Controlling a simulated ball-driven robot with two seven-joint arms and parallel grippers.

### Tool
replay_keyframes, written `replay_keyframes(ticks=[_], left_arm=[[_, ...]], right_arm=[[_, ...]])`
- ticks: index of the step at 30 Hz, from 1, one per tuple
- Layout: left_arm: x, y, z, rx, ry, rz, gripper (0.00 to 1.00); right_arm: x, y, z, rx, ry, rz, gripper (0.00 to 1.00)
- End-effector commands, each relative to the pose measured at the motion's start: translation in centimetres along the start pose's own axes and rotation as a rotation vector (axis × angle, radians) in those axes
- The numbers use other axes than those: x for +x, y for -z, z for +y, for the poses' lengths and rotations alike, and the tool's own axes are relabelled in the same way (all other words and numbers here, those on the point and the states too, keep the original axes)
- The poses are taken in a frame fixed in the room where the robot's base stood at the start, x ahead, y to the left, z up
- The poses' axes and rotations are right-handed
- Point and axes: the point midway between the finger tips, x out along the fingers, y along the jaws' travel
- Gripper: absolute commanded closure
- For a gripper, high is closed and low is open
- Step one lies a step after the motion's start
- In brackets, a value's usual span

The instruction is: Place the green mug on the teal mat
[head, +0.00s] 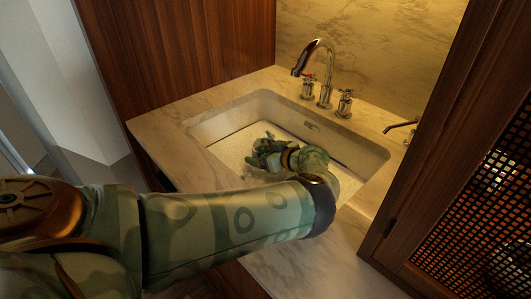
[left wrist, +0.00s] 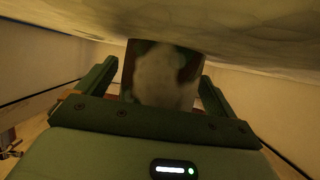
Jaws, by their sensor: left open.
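My left gripper (head: 264,148) reaches down into the sink in the head view, its arm crossing from the left. In the left wrist view its two fingers (left wrist: 159,70) stand apart. Between them is an object with dark and reddish patches and a pale middle (left wrist: 160,78); I cannot tell whether it is the green mug or whether the fingers touch it. No green mug shows clearly in the head view. No teal mat is seen in either view. My right gripper is not in view.
The white sink (head: 222,124) is set in a marble counter (head: 165,121). A curved faucet (head: 323,62) and its handles stand behind it. A wooden cabinet with a lattice door (head: 485,185) closes off the right side. A wood panel (head: 180,45) stands at the back left.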

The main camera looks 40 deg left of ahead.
Motion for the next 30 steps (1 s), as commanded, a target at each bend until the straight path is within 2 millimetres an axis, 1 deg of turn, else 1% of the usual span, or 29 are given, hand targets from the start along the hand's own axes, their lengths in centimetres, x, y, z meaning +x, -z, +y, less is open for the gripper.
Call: replay_keyframes(ticks=[2,4,7,10,12,15,19,30], left_arm=[[-0.2,0.5,0.0,-0.002,0.000,0.001,0.07],[-1.1,0.5,0.0,-0.001,-0.002,0.000,0.07],[-3.0,0.6,0.0,-0.002,-0.003,0.000,0.07],[-5.0,0.9,0.1,-0.002,-0.005,0.000,0.07],[-6.2,1.0,0.0,-0.002,-0.004,0.001,0.07],[-7.2,0.8,0.0,-0.003,-0.003,0.000,0.07],[-7.7,0.5,0.0,-0.001,0.000,0.001,0.07],[-7.6,0.3,0.0,0.000,0.000,0.001,0.07]], right_arm=[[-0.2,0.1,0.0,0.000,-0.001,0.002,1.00],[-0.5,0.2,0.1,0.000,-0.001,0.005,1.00],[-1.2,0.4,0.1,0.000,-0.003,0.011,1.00],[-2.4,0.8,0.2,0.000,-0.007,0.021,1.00],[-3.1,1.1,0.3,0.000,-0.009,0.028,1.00],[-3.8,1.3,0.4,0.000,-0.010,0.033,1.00],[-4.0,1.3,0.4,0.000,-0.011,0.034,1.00],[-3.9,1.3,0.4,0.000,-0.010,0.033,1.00]])
